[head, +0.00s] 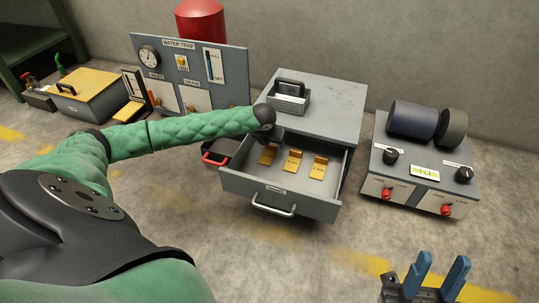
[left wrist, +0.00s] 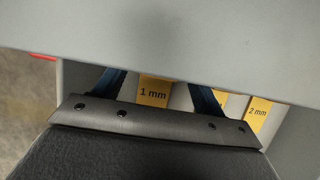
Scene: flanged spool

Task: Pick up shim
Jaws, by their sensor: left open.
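The open drawer (head: 310,205) of a grey cabinet holds three brass-coloured shims: a left one (head: 268,156), a middle one (head: 292,163) and a right one (head: 318,168). My left gripper (head: 267,135) reaches into the drawer's back left, above the left shim. In the left wrist view its open blue fingers (left wrist: 158,82) stand on either side of a shim marked 1 mm (left wrist: 153,93). Another shim marked 2 mm (left wrist: 258,112) shows further right. Whether the fingers touch the shim is hidden. My right gripper (head: 435,280) is open and empty at the bottom right.
A grey block with a black handle (head: 288,97) sits on the cabinet top (head: 335,97). A console with dark rollers (head: 425,175) stands to the right, a water trap panel (head: 190,75) to the left. Floor in front of the drawer is clear.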

